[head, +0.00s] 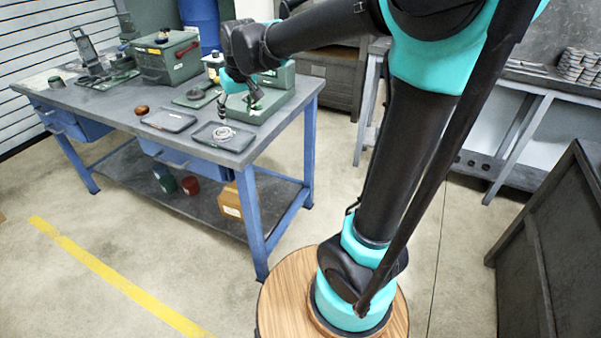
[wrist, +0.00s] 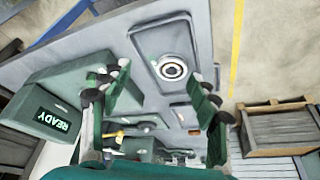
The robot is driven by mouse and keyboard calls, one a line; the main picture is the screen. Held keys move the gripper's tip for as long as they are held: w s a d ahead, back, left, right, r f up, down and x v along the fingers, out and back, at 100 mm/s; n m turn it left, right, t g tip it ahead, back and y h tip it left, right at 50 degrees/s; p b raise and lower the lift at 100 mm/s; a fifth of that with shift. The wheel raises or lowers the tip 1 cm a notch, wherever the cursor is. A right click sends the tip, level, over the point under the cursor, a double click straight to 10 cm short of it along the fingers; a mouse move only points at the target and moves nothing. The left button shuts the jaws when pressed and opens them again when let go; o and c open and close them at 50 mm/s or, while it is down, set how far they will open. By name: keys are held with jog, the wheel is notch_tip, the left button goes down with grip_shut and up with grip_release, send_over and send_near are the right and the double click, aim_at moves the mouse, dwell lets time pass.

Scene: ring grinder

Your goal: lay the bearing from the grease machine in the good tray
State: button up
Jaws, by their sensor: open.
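The bearing (head: 223,133), a pale metal ring, lies flat in a dark grey tray (head: 204,138) at the bench's front right corner. In the wrist view the bearing (wrist: 172,69) shows as concentric rings in the tray (wrist: 146,37). No label shows whether this is the good tray. My gripper (head: 238,106) is open and empty, above and behind the tray, close to the green grease machine (head: 267,112). In the wrist view the fingers of my gripper (wrist: 160,78) are spread wide, and the machine's screen (wrist: 53,119) reads READY.
A second dark tray (head: 168,121) lies left of the bearing's tray and looks empty. A green box machine (head: 166,58) stands further back on the bench (head: 110,103).

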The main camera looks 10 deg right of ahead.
jog(key=s+d+f+m+h, duration=0.1)
jog(key=s+d+f+m, duration=0.1)
jog(key=s+d+f, duration=0.9)
jog(key=d, duration=0.3)
jog(key=shift+d+m, duration=0.25)
jog(key=shift+m, duration=0.05)
jog(key=shift+o, duration=0.3)
jog(key=s+d+f+m, duration=0.1)
jog(key=s+d+f, duration=0.4)
jog(key=s, duration=0.5)
notch_tip(320, 180, down, 2)
jog(key=shift+d+f+m+h, duration=0.1)
jog(key=shift+d+m+h, duration=0.2)
